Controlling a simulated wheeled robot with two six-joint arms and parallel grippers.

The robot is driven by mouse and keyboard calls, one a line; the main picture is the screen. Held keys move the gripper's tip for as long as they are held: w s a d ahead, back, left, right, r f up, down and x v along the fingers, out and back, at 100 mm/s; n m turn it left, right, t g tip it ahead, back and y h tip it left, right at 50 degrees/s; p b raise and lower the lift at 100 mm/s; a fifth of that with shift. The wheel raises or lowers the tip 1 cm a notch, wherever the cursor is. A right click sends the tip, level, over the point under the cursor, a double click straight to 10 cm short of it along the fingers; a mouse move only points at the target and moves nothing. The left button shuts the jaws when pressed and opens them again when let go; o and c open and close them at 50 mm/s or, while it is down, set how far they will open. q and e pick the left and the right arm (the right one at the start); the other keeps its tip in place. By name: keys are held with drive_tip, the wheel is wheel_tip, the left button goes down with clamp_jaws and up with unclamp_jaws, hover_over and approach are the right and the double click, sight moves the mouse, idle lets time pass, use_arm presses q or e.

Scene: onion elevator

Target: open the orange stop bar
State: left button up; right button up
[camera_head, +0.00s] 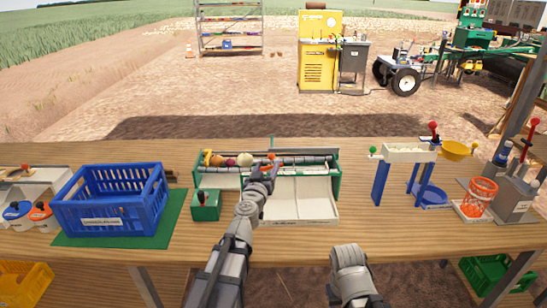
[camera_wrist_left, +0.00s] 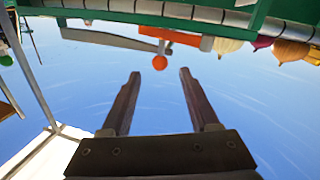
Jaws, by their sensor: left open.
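The orange stop bar (camera_wrist_left: 180,38) shows in the left wrist view beside a grey strip, with a round orange knob (camera_wrist_left: 160,62) close to it. In the head view a small orange-red knob (camera_head: 271,156) shows at the roller conveyor (camera_head: 302,160), just beyond my left gripper (camera_head: 266,172). In the left wrist view my left gripper (camera_wrist_left: 156,75) is open and empty, its fingers pointing toward the knob, which appears between and beyond the tips. Whether they touch cannot be told. My right arm shows at the bottom of the head view; its gripper is not visible.
Several onions (camera_head: 229,162) lie on the conveyor left of the bar. A white tray (camera_head: 303,198) and a green box (camera_head: 205,206) stand in front. A blue crate (camera_head: 110,222) is at left. Bare table (camera_head: 330,236) lies in front.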

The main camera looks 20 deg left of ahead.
sight(270, 158)
use_arm(q)
drive_tip(key=w, duration=0.6)
drive_tip(key=shift+w+a, duration=0.15)
drive_tip(key=shift+w, duration=0.25)
clamp_jaws()
idle(1.0)
